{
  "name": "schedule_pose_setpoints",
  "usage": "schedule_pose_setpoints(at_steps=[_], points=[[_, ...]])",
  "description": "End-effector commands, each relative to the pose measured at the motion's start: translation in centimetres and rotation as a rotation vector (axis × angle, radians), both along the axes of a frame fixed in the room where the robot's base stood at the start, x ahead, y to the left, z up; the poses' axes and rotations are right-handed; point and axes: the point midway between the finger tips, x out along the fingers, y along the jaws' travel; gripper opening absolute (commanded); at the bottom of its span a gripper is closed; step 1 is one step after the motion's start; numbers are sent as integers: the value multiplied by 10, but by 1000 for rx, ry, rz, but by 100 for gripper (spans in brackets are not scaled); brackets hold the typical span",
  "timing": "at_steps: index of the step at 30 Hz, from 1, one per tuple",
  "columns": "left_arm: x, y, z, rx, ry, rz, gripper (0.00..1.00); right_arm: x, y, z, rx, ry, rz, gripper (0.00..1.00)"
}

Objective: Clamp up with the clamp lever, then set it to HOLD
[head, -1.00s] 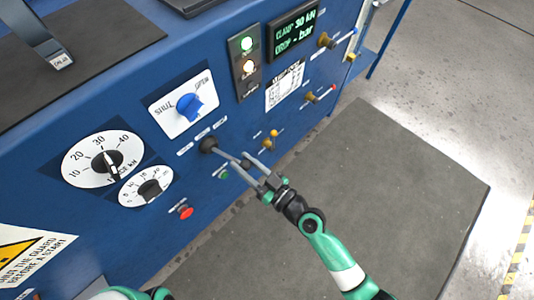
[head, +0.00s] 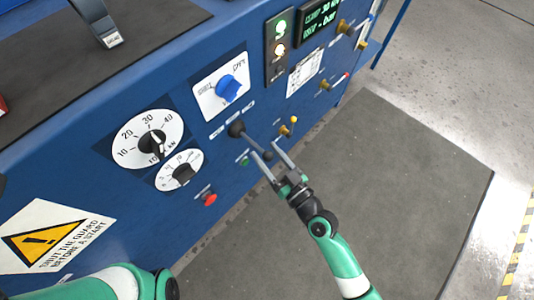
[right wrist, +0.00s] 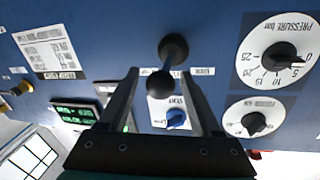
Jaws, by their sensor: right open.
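The clamp lever has a black round base (head: 236,128) on the blue panel and a thin rod sticking outward. It ends in a dark ball knob (head: 268,155), which also shows in the right wrist view (right wrist: 160,84). My right gripper (head: 263,148) is open, its two fingers on either side of the knob. In the right wrist view, a gap shows between the knob and each finger of the gripper (right wrist: 160,73). The small labels above the lever are too small to read. A green display (head: 319,22) reads blurrily, with a clamp line above. My left gripper is out of view.
Near the lever are a blue rotary switch (head: 229,88), a force dial (head: 147,138), a smaller pressure dial (head: 180,170) and a red button (head: 209,199). Yellow-brass fittings (head: 285,131) sit right of it. The grey floor mat (head: 400,190) is clear.

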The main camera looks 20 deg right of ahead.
Motion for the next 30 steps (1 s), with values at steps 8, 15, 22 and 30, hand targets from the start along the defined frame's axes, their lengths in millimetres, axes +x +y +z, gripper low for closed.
schedule_pose_setpoints(at_steps=[8, 15, 22, 30], points=[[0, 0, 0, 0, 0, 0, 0, 0, 0, 1, 1, -3, -1, 70], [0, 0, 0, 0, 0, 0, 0, -7, -3, 1, 1, -3, -2, 70], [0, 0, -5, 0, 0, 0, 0, -52, -17, -2, 0, 0, -3, 70], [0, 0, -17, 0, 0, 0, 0, -102, -33, -2, 1, -1, -3, 70]])
